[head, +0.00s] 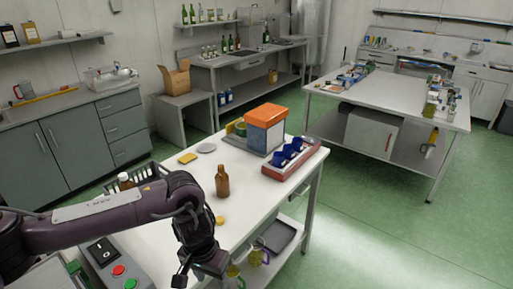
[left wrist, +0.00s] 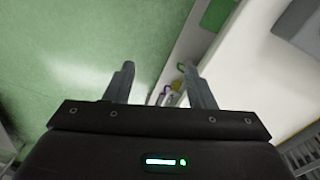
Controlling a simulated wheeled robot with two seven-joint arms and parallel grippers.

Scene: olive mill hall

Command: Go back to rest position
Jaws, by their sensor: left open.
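My left gripper (head: 192,276) hangs at the end of my purple left arm, low in the head view, in front of the near edge of the white table (head: 150,232). In the left wrist view my left gripper (left wrist: 160,80) has its two fingers apart with nothing between them, above the green floor and the table's edge. An amber bottle (head: 222,182) stands upright on the table behind the gripper, apart from it. A yellow round thing (head: 220,221) lies near it. My right gripper does not show.
On the table are an orange-topped box (head: 265,124), a red tray with blue parts (head: 291,160), a yellow block (head: 187,158) and a grey disc (head: 206,148). A control box with buttons (head: 108,258) is near my arm. The green floor (head: 400,235) at right is clear.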

